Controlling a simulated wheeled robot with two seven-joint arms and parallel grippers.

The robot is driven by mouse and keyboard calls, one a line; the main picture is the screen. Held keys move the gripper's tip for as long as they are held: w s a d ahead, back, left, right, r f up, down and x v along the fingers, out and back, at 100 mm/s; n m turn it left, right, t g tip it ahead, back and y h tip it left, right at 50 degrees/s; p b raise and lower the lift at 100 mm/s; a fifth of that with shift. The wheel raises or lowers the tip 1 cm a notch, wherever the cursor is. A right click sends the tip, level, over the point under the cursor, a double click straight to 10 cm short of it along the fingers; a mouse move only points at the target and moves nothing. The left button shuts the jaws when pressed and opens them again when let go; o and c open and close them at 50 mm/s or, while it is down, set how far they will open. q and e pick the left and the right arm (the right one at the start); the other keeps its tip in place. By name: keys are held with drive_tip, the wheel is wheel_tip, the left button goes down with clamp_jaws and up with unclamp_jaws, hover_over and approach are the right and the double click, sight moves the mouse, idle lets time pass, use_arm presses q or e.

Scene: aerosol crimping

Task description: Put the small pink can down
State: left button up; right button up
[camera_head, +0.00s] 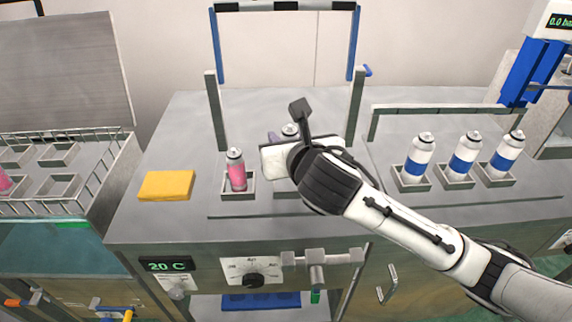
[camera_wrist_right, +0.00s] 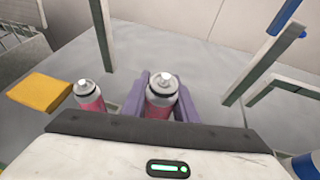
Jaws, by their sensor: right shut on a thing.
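My right gripper (camera_head: 276,138) is over the middle of the bench. In the right wrist view its purple fingers are shut on a small pink can (camera_wrist_right: 160,97), one on each side. The can has a silver top and looks upright. In the head view only its top (camera_head: 289,130) shows; its lower part is hidden behind my right wrist. Part of a square holder (camera_head: 284,191) shows below the wrist; I cannot tell whether the can touches it. Another pink can (camera_head: 237,175) stands upright in a holder just left; it also shows in the wrist view (camera_wrist_right: 88,98).
A yellow block (camera_head: 166,186) lies at the left on the bench. A frame with blue-topped posts (camera_head: 217,110) stands around the middle. Three blue-banded white cans (camera_head: 419,160) stand in holders at right. A wire-railed rack (camera_head: 108,165) is at far left.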

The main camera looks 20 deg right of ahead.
drive_tip(key=shift+f+b, duration=0.4)
drive_tip(key=shift+f, duration=1.9)
drive_tip(key=shift+f, duration=0.1)
drive_tip(key=o, duration=1.1)
drive_tip(key=shift+s, duration=0.1)
drive_tip(key=p+v, duration=0.1)
drive_tip(key=v, duration=1.1)
